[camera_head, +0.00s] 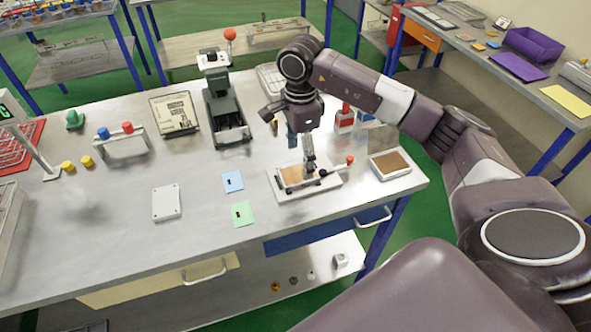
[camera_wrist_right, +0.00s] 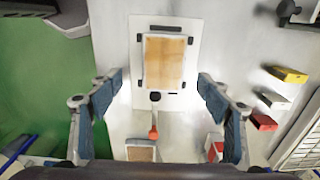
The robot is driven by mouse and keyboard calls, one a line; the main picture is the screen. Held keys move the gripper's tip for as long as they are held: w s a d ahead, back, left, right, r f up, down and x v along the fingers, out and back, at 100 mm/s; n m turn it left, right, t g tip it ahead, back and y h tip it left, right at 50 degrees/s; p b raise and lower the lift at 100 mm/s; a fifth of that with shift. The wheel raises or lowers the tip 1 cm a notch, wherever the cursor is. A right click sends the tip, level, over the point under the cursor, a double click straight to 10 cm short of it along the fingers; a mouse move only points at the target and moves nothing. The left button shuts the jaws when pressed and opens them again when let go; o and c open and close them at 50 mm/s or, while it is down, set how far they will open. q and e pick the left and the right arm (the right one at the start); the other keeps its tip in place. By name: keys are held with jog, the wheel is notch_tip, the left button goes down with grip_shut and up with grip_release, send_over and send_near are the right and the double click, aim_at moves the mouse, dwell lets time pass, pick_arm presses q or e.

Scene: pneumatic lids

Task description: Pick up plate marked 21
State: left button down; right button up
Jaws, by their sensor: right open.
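I cannot read a number 21 on any plate. A tan-topped plate (camera_head: 292,176) sits in a white fixture (camera_head: 280,195) with dark clamps and a red-knobbed lever. In the right wrist view the plate (camera_wrist_right: 165,62) lies on the white base (camera_wrist_right: 193,107) with dark clamp pieces at its edges. My right gripper (camera_head: 309,165) is above this fixture, pointing down. Its fingers (camera_wrist_right: 158,90) are spread wide and empty, with the plate beyond them. A second tan-topped plate in a white frame (camera_head: 390,164) lies to the right. My left gripper is out of view.
A blue card (camera_head: 233,181), a green card (camera_head: 242,214) and a white plate (camera_head: 166,203) lie left of the fixture. A dark press (camera_head: 224,105) stands behind them. Red-and-white items (camera_head: 345,119) stand behind the fixture. The table's front edge is close.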

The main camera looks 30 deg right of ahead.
aim_at(298, 173)
notch_tip(298, 173, down, 3)
jog(key=shift+w+f+p, duration=0.15)
jog(key=shift+p, duration=1)
jog(key=shift+w+f, duration=0.2)
jog(key=shift+f, duration=0.9)
jog(key=shift+s+f, duration=0.1)
jog(key=shift+f, duration=0.05)
jog(key=c, duration=1)
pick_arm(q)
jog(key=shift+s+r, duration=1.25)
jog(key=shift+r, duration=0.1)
pick_arm(e)
jog(key=c, duration=0.5)
